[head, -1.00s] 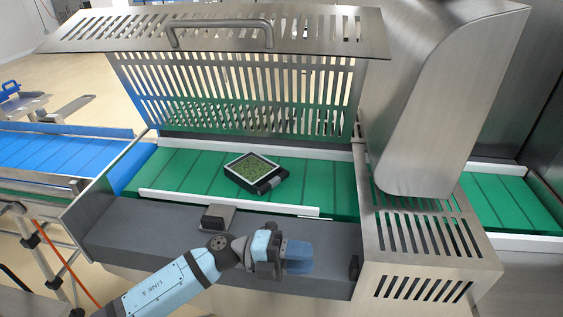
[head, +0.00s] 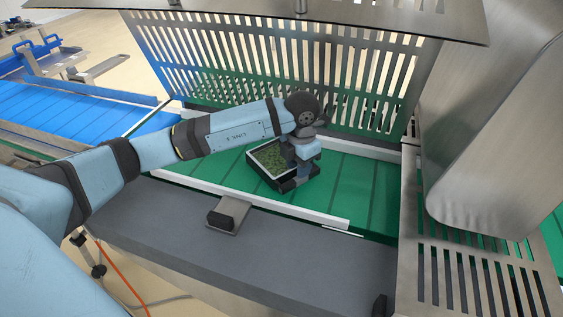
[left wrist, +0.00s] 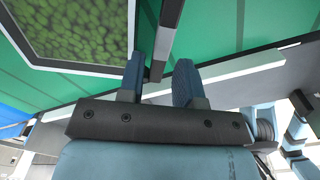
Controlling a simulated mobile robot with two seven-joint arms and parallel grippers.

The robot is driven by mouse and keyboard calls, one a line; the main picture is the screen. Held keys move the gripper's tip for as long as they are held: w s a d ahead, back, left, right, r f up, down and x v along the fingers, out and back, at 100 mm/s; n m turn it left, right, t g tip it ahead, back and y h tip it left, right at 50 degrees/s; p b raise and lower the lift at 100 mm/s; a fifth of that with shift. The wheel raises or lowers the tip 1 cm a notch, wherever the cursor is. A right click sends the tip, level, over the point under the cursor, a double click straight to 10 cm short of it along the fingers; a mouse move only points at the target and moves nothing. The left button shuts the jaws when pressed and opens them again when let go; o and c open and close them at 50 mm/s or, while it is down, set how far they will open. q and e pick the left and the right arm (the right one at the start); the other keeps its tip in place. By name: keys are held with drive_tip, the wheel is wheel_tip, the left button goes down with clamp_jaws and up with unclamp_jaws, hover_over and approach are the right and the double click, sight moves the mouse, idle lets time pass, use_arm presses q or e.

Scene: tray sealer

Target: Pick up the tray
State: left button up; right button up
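The tray (head: 266,178) is a black, square tray with a pale rim and green contents. It lies on the green conveyor belt under the raised slotted guard. My left gripper (head: 297,180) reaches down at the tray's right side and hides that part in the head view. In the left wrist view the tray's rim (left wrist: 88,69) fills the upper left. My left gripper's two blue fingers (left wrist: 159,78) stand apart, with the tray's dark side wall between them and small gaps showing. My right gripper is in neither view.
The slotted guard (head: 270,70) stands open behind the tray. A white rail (head: 325,217) and a grey ledge (head: 290,255) run along the belt's near side. A metal housing (head: 500,130) stands at right. The green belt (head: 350,190) is clear right of the tray.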

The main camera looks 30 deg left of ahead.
use_arm(q)
wheel_tip(320, 180, down, 5)
drive_tip(key=shift+w+d+r+p, duration=0.1)
drive_tip(key=shift+d+p, duration=0.05)
drive_tip(key=shift+p, duration=0.25)
clamp_jaws()
drive_tip(key=shift+r, duration=0.1)
